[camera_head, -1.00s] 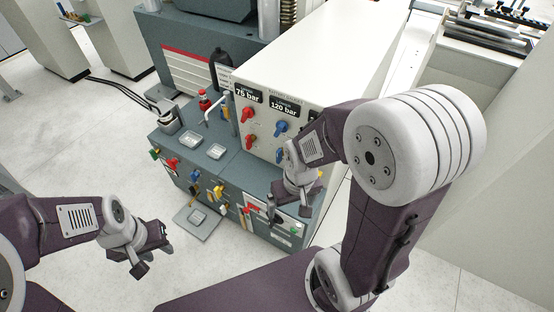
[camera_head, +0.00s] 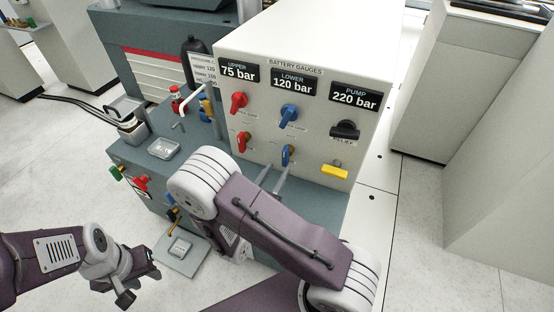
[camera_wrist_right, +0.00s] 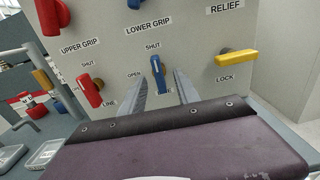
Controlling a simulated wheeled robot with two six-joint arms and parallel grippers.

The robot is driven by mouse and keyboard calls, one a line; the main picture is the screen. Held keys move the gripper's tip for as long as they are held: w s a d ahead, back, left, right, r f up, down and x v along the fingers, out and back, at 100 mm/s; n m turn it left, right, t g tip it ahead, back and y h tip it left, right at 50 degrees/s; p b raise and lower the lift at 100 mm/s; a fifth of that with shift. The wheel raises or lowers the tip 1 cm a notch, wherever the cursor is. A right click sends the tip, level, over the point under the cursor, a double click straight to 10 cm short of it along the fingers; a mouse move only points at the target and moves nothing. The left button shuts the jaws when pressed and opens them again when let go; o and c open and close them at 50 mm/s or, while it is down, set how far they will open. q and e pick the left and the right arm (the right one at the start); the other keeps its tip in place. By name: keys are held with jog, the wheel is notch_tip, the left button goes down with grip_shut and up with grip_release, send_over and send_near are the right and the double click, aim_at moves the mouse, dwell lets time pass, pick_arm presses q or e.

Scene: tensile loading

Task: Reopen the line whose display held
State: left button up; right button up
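The gauge panel (camera_head: 222,75) reads upper 75 bar (camera_head: 238,72), lower 120 bar (camera_head: 293,83) and pump 220 bar (camera_head: 354,95). Below are a red upper-line handle (camera_head: 243,140) and a blue lower-line handle (camera_head: 287,155). In the right wrist view the blue handle (camera_wrist_right: 158,75) is roughly upright below a SHUT label; OPEN is printed to its left. The red handle (camera_wrist_right: 91,91) is tilted. My right gripper (camera_head: 273,177) is open and empty, its fingers (camera_wrist_right: 162,88) either side of the blue handle's lower end in that view; contact is unclear. My left gripper (camera_head: 138,284) is low left, its opening unclear.
Red (camera_head: 239,102) and blue (camera_head: 289,115) grip handles sit above the line handles. A black relief handle (camera_head: 345,130) and yellow lock handle (camera_head: 335,171) are to the right. A partly legible card (camera_head: 203,70) stands behind a pale bent pipe on the left.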

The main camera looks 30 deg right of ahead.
aim_at(284, 156)
jog(key=x, duration=0.3)
jog(key=b+x, duration=0.1)
jog(key=x, duration=0.3)
jog(key=shift+w, duration=0.45)
jog(key=shift+w+d+r+t, duration=0.1)
jog(key=shift+w+d+t, duration=0.2)
jog(key=shift+w+d, duration=0.15)
grip_shut()
